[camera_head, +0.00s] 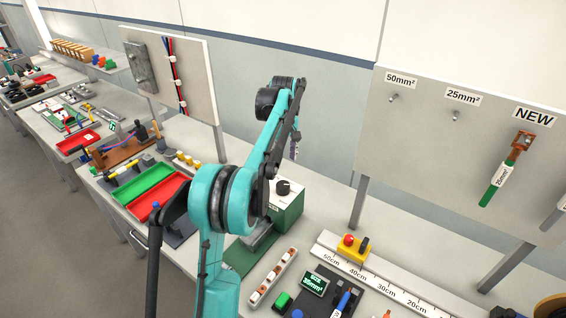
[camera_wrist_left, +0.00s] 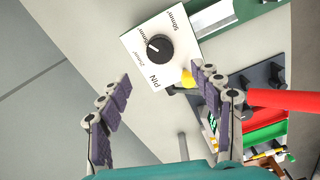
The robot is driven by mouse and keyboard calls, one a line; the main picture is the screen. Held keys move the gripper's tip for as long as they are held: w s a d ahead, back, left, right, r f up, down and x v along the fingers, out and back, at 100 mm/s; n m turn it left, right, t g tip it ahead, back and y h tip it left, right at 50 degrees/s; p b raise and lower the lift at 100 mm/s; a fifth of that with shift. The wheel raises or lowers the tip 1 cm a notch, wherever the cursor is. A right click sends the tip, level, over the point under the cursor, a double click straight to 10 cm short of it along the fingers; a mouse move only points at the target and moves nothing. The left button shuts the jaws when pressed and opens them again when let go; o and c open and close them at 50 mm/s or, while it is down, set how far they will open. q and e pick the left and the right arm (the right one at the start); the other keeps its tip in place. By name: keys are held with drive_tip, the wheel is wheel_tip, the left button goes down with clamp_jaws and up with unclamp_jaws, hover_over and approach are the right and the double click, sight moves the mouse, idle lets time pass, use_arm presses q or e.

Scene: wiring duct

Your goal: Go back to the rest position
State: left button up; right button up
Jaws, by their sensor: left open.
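My left arm rises from the bottom of the head view, teal and black, and reaches toward the back wall. My left gripper (camera_head: 294,147) is a small grey-purple shape, partly hidden behind my arm's end. In the left wrist view its two padded fingers (camera_wrist_left: 161,80) are spread apart with nothing between them. Beyond them is a green box with a white dial face (camera_head: 286,206), which also shows in the wrist view (camera_wrist_left: 138,54). My right gripper is not in view.
A green tray (camera_head: 148,184) and red tray (camera_head: 158,200) lie left of my arm. A white ruler rail (camera_head: 385,284) with a yellow block (camera_head: 345,252) lies right. An upright board with labels (camera_head: 420,150) stands behind it. Tools and parts crowd the front bench.

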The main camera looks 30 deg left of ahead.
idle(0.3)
use_arm(q)
drive_tip(key=s+d+r+m+t+b, duration=0.2)
drive_tip(key=s+d+m+t+b, duration=0.3)
drive_tip(key=s+d, duration=0.7)
drive_tip(key=s+d+f+m+t+b, duration=0.1)
drive_tip(key=s+d+f+m, duration=0.3)
drive_tip(key=s+f, duration=0.2)
drive_tip(key=s+d+f+m+t+b, duration=0.1)
drive_tip(key=s+d+f+m, duration=0.4)
drive_tip(key=s, duration=0.5)
wheel_tip(320, 180, down, 2)
drive_tip(key=shift+s+d+f, duration=0.1)
drive_tip(key=shift+s+d, duration=0.1)
drive_tip(key=shift+s, duration=0.1)
